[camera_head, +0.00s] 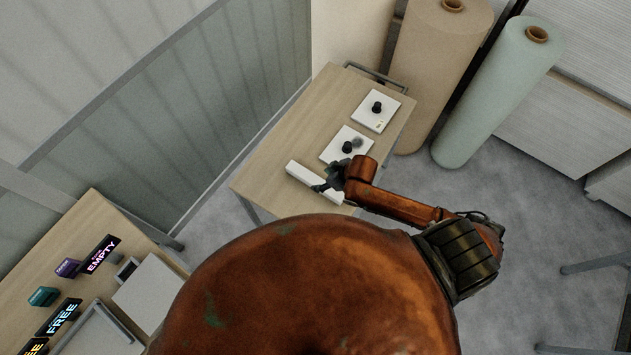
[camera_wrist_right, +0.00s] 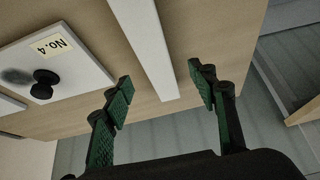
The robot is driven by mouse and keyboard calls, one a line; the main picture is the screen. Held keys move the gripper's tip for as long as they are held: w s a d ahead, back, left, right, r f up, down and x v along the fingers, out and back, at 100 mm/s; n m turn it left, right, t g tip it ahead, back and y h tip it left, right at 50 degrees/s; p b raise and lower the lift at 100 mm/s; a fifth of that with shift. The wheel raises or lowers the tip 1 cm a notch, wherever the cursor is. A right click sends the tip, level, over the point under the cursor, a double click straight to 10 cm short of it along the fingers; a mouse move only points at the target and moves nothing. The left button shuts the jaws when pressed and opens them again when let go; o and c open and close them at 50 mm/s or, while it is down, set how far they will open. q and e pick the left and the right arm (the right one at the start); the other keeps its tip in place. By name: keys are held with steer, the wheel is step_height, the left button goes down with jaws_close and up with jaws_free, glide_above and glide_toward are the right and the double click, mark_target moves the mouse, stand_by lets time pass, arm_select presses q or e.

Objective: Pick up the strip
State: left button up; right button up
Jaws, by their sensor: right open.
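The strip (camera_head: 301,173) is a long white bar lying on the wooden table, near its front edge in the head view. My right gripper (camera_head: 328,182) is at the strip, and its arm and fingers cover part of it there. In the right wrist view the strip (camera_wrist_right: 151,45) runs down between the two green-padded fingers of the open right gripper (camera_wrist_right: 160,80). Clear space shows between the strip and each finger, and I see no contact. My left gripper is not in view.
Two white plates with black knobs, a nearer one (camera_head: 335,152) and a farther one (camera_head: 371,122), lie beyond the strip. Brown (camera_head: 432,65) and pale green (camera_head: 490,100) rolls stand right of the table (camera_head: 265,185). Another table (camera_head: 88,212) with EMPTY and FREE signs is at lower left.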

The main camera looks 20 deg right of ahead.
mark_target(315, 180)
steer(key=shift+d+x, duration=0.1)
steer(key=shift+x, duration=1.9)
steer(key=shift+d+x, duration=0.15)
steer(key=shift+x, duration=1.8)
steer(key=shift+w, duration=0.1)
jaws_close()
